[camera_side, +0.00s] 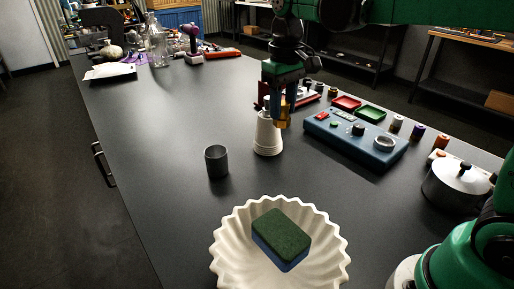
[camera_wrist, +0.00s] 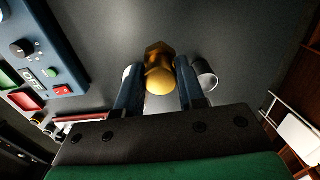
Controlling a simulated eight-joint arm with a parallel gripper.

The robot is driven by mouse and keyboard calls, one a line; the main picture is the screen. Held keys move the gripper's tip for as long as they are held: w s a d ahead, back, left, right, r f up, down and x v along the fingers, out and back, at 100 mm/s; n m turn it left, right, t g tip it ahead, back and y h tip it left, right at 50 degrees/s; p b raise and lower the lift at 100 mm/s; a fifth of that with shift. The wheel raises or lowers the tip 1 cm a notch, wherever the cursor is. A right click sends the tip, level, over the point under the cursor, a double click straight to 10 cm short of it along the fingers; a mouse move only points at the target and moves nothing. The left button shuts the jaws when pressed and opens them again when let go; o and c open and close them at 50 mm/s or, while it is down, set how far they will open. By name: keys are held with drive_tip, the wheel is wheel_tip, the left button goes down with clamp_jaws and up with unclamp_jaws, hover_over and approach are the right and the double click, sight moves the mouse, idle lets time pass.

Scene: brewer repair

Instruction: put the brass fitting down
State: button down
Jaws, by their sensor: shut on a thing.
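The brass fitting (camera_wrist: 160,70) is a gold-coloured hex piece with a rounded end. My gripper (camera_wrist: 160,82) is shut on it, its blue fingers on either side. In the side view my gripper (camera_side: 277,112) hangs above the table with the brass fitting (camera_side: 284,113) between its fingers, close to the top of a white tapered stand (camera_side: 268,138). Whether the fitting touches the stand I cannot tell.
A dark cup (camera_side: 216,162) stands left of the stand. A blue control box (camera_side: 350,142) lies to the right, with red (camera_side: 346,102) and green (camera_side: 371,114) trays behind. A white fluted bowl (camera_side: 228,262) holds a sponge (camera_side: 281,238).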

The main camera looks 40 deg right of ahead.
drive_tip(key=a+r+n, duration=0.2)
drive_tip(key=a+n, duration=0.2)
drive_tip(key=a, duration=0.6)
drive_tip(key=a+r+n, duration=0.2)
drive_tip(key=a+n, duration=0.3)
drive_tip(key=a, duration=0.5)
drive_tip(key=f, duration=2)
drive_tip(key=shift+w, duration=0.35)
drive_tip(key=c, duration=0.5)
unclamp_jaws()
drive_tip(key=shift+f, duration=0.1)
drive_tip(key=shift+c, duration=0.2)
